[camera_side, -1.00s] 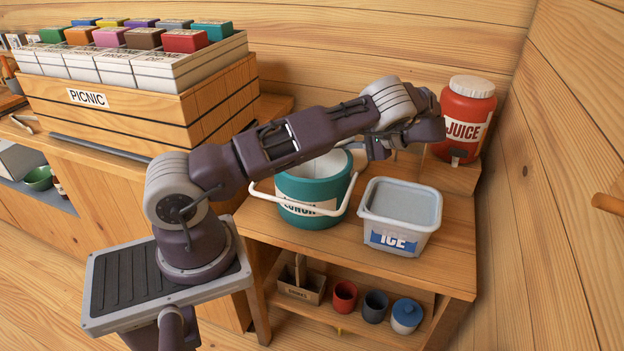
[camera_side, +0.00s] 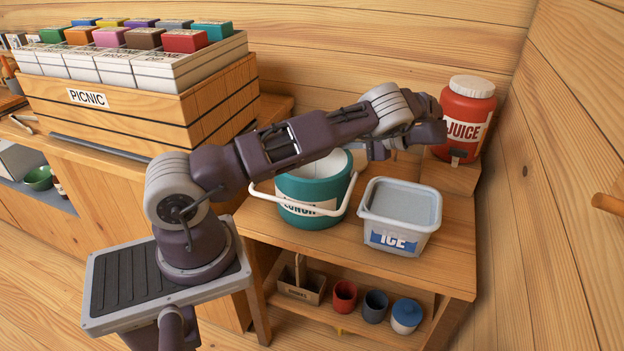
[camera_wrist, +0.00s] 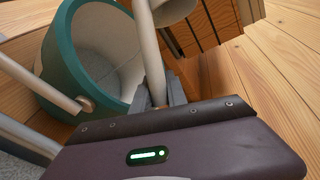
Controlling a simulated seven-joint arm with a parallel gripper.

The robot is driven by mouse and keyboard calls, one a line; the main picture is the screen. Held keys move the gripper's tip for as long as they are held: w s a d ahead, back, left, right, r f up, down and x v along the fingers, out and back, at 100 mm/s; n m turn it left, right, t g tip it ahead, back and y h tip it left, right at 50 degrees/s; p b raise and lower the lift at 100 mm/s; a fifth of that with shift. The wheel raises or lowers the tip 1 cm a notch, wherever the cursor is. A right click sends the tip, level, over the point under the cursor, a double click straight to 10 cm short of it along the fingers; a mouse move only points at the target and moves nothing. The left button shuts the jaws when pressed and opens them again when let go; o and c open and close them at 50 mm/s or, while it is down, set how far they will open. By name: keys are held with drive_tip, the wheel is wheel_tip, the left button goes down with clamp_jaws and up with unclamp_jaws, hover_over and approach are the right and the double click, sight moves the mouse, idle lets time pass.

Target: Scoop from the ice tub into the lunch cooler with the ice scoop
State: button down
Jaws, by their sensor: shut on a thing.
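The teal lunch cooler (camera_side: 318,190) stands upright on the small wooden table, its white handle swung down across the front. It also shows in the wrist view (camera_wrist: 52,72), with its pale inside in sight. The white ice tub (camera_side: 400,225) stands right of the cooler, filled nearly level with a grey-white mass. My gripper (camera_wrist: 160,96) is shut on the grey handle of the ice scoop (camera_wrist: 148,52). The scoop's head is partly cut off at the top of the wrist view.
A red juice dispenser (camera_side: 466,118) stands on a block at the back right, close to my wrist. A wooden picnic crate (camera_side: 135,105) with several boxes is at the left. Cups (camera_side: 345,296) sit on the shelf below. The table front is clear.

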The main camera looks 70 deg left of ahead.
drive_tip(key=shift+m, duration=0.3)
idle(0.4)
drive_tip(key=shift+s+f+m+g, duration=0.15)
drive_tip(key=shift+f+m+g, duration=0.45)
drive_tip(key=shift+g, duration=0.1)
idle(0.7)
drive_tip(key=shift+s+d+r+m+g+y, duration=0.15)
drive_tip(key=shift+s+r+m+g+y, duration=0.25)
drive_tip(key=shift+m, duration=0.4)
idle(0.9)
drive_tip(key=s+d+r+n+t+b, duration=0.1)
drive_tip(key=s+r+n+t+b, duration=0.1)
drive_tip(key=s+r+n+t, duration=0.1)
drive_tip(key=s+r+n+t+b, duration=0.1)
drive_tip(key=s+r+n+t, duration=0.2)
drive_tip(key=n+t, duration=0.1)
drive_tip(key=s+d+r+n+t+b, duration=0.1)
drive_tip(key=s+r+n+t+b, duration=0.1)
drive_tip(key=r+n+t, duration=0.2)
drive_tip(key=shift+s+d+r+n+y+b, duration=0.1)
drive_tip(key=shift+s+d+n+y+b, duration=0.2)
drive_tip(key=shift+s+n+y+b, duration=0.15)
drive_tip(key=s+d+n+t+b, duration=0.1)
drive_tip(key=s+n, duration=0.1)
drive_tip(key=s, duration=0.4)
drive_tip(key=shift+d+r+n+t+y+b, duration=0.25)
drive_tip(key=shift+r+n+t+y+b, duration=0.1)
drive_tip(key=shift+t+y, duration=0.1)
